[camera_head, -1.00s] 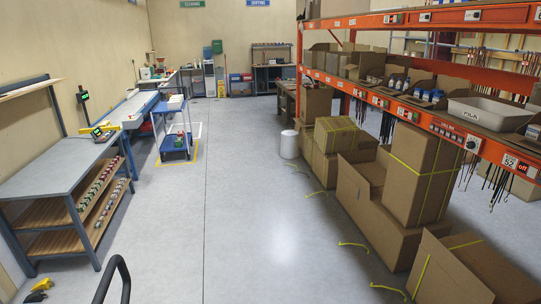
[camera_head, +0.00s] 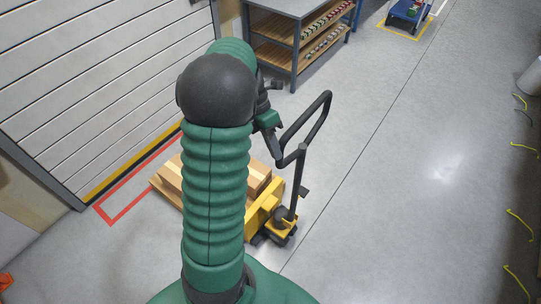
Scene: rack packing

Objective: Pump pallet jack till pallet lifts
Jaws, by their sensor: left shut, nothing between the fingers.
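The yellow pallet jack (camera_head: 264,208) stands on the floor in the middle of the head view. Its black handle (camera_head: 319,118) is a tilted loop on a dark shaft. Wooden pallet goods (camera_head: 258,180) sit on its left side, mostly hidden behind my green left arm. I cannot tell whether the pallet is off the floor. My left gripper (camera_head: 274,147) is shut and empty, beside the left side of the handle loop. I cannot tell whether it touches the handle. My right gripper is out of view.
A grey-topped workbench (camera_head: 288,5) with wooden shelves stands behind the jack. A blue cart (camera_head: 405,12) is at the top right. A slatted shutter door (camera_head: 85,75) and red floor lines (camera_head: 112,221) are at the left. The floor on the right is largely clear, with yellow straps.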

